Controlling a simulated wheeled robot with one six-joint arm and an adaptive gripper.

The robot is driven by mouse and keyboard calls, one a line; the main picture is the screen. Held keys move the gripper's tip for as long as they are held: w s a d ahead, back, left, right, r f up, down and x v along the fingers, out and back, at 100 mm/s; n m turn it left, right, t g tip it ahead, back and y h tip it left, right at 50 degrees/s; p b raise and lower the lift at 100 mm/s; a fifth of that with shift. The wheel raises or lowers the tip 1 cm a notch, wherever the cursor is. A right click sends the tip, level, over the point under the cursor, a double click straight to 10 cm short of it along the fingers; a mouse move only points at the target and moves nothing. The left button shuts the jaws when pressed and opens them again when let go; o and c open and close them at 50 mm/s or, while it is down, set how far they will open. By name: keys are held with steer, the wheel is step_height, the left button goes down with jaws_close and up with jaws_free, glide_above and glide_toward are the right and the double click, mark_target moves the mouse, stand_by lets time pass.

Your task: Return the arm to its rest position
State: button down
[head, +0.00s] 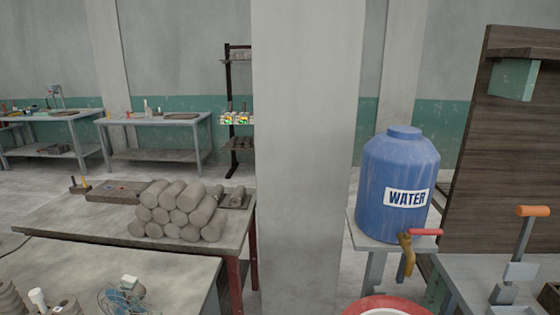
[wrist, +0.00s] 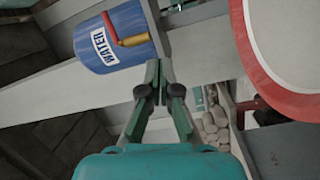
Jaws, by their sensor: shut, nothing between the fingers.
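My gripper (wrist: 155,86) shows in the wrist view, with its green fingers together and nothing between them. It is in the air, apart from the things around it. The head view does not show my arm or gripper.
A blue water tank (head: 398,190) with a brass tap stands on a stand right of a wide pillar (head: 308,150); it also shows in the wrist view (wrist: 115,38). A red-rimmed tub (head: 388,305) is below. Clay logs (head: 180,210) are stacked on a table (head: 75,222) at left.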

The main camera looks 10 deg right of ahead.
steer(key=s+a+f+m+y, duration=0.1)
steer(key=s+a+f+y, duration=0.3)
steer(key=s+a+f, duration=0.25)
steer(key=s+a+m+y, duration=0.2)
steer(key=s+a+m, duration=0.2)
steer(key=s, duration=0.7)
steer(key=s+a+f+m+g+y, duration=0.1)
steer(key=s+a+m+y, duration=0.2)
steer(key=s+a, duration=0.3)
steer(key=s, duration=0.5)
steer(key=shift+f+m, duration=0.3)
steer(key=shift+m, duration=0.1)
